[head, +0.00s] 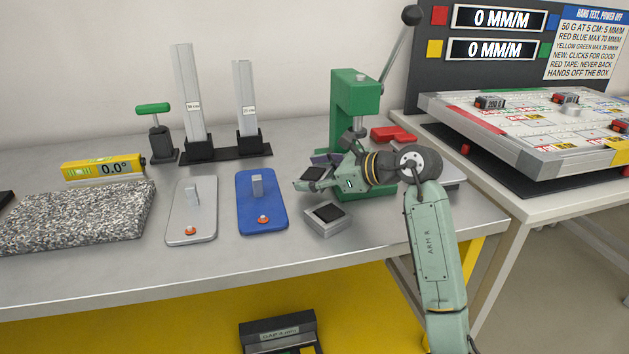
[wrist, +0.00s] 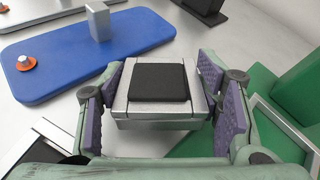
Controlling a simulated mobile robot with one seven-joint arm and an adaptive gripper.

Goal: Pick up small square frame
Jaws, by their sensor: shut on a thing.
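My gripper (head: 306,182) reaches left across the bench, just in front of the green press. It is shut on a small square frame (wrist: 157,112), a silver block with a black square top. In the wrist view, its purple finger pads (wrist: 162,100) press on the block's left and right sides. In the head view, the held frame's dark top (head: 313,174) shows between the fingers. I cannot tell whether its underside touches the bench. A second silver frame with a black top (head: 324,229) stands on the bench in front of my gripper.
The green press (head: 357,105) stands close behind. Two silver columns (head: 187,90) stand at the back. Some bench front (head: 120,270) is clear.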

